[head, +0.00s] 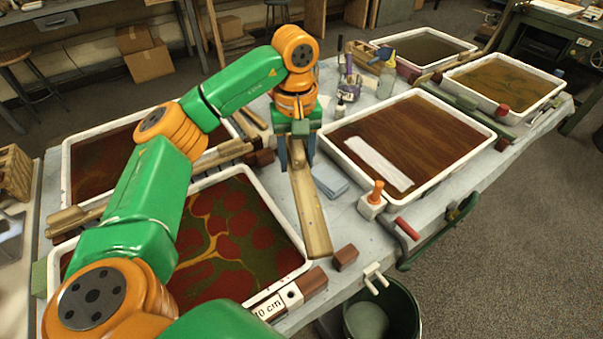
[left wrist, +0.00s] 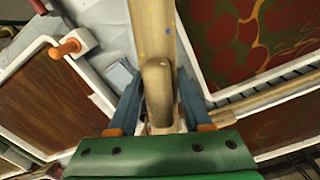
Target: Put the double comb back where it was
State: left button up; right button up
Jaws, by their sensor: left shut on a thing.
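My left gripper (head: 297,150) is shut on the rounded wooden grip of a long pale wooden bar (head: 311,218), which I take to be the double comb. In the left wrist view the grip (left wrist: 157,85) stands between the two blue fingers, with the bar (left wrist: 153,28) running away beyond it. The bar points toward the front edge, between the red-blotched tray (head: 290,230) and the brown tray (head: 340,152). Its teeth are not visible, and I cannot tell whether it touches the table. My right gripper is not in view.
Wooden pieces (head: 228,152) lie between the two left trays. A blue cloth (head: 330,179), a white block with an orange knob (head: 372,200), and a dark red block (head: 345,257) are near the bar. A green bucket (head: 385,312) stands below the front edge. Jars and tools (head: 348,85) crowd the back.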

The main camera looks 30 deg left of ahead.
pick_arm(q)
notch_tip(320, 180, down, 6)
jog(key=w+a+p, duration=0.1)
jog(key=w, duration=0.1)
jog(key=shift+r, duration=0.2)
jog(key=shift+f, duration=0.6)
jog(key=o, duration=1.2)
